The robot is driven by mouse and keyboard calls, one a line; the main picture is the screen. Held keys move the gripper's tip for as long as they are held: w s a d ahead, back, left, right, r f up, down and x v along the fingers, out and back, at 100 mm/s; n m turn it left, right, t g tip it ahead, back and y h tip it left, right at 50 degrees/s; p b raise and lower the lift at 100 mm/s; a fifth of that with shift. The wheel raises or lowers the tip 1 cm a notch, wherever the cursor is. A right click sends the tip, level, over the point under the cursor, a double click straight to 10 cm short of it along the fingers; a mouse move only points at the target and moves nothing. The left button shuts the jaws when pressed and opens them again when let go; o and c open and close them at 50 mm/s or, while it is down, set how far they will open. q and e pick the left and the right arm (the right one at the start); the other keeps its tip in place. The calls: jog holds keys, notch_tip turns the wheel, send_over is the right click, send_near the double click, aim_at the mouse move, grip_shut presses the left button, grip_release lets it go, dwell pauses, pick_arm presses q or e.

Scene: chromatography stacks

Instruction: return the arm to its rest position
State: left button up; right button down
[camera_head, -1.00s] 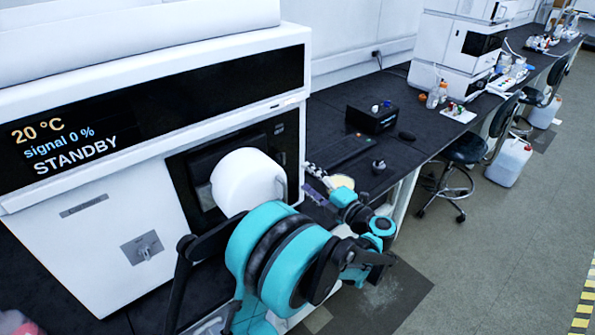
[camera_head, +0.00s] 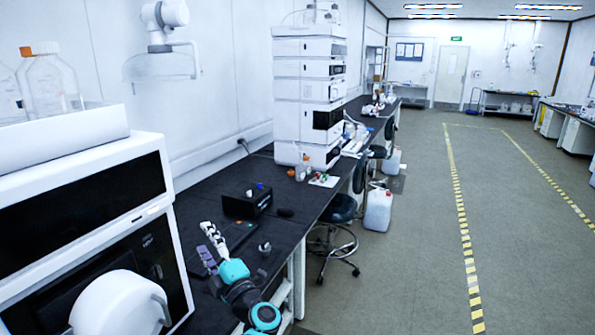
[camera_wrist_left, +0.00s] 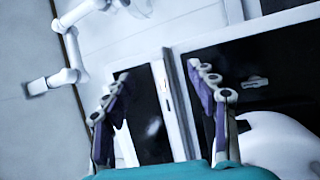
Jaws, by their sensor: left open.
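My left arm's teal wrist (camera_head: 235,271) rises from the bottom of the head view, beside the white instrument. My left gripper (camera_head: 208,242) is at its end, over or just in front of the black bench; its height above the top is hard to tell. Its pale and purple fingers are spread with nothing between them. In the left wrist view the gripper (camera_wrist_left: 157,78) also shows open and empty, with the white instrument's dark panels (camera_wrist_left: 265,75) beyond. My right gripper is not in view.
The white instrument (camera_head: 75,195) with a round white part (camera_head: 120,305) stands close on the left. A black box (camera_head: 246,201) and an instrument stack (camera_head: 308,95) stand farther along the bench. A stool (camera_head: 338,210) and white canister (camera_head: 379,210) stand beside it. The floor at right is clear.

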pick_arm(q)
jog(key=s+d+r+m+t+h, duration=0.1)
jog(key=s+d+m+t+h, duration=0.3)
jog(key=d+m+h, duration=1.05)
jog(key=s+a+f+m+g, duration=0.4)
jog(key=s+f+m+g, duration=0.1)
jog(key=s+f, duration=0.5)
jog(key=s+a+f+m+g, duration=0.4)
jog(key=s+f+g, duration=0.3)
jog(key=s+f, duration=0.4)
jog(key=shift+s+m, duration=0.55)
jog(key=shift+s, duration=0.35)
jog(key=shift+y, duration=0.25)
